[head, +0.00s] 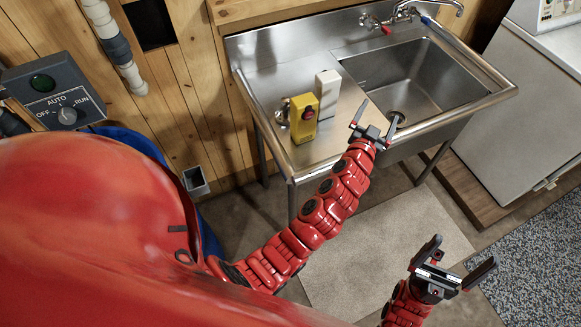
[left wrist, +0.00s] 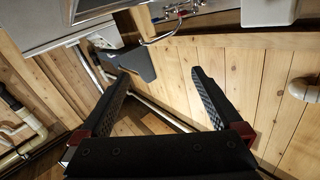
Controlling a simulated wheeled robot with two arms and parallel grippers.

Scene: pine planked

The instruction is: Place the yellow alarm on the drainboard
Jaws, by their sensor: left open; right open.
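The yellow alarm (head: 303,118), a boxy yellow thing with a dark red button on its front, stands upright on the steel drainboard (head: 338,122) left of the sink basin. My left gripper (head: 376,116) is open, to the right of the alarm and apart from it, near the front edge of the sink unit. In the left wrist view the left gripper's two fingers (left wrist: 162,100) are spread with nothing held between them, and the alarm is not seen there. My right gripper (head: 462,258) is open and empty, low over the floor at the right.
A white box (head: 328,92) stands right behind the alarm, and a small shiny object (head: 283,113) is at its left. The basin (head: 415,75) with its faucet (head: 405,12) lies to the right. A grey cabinet (head: 525,105) stands further right. The drainboard's front part is bare.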

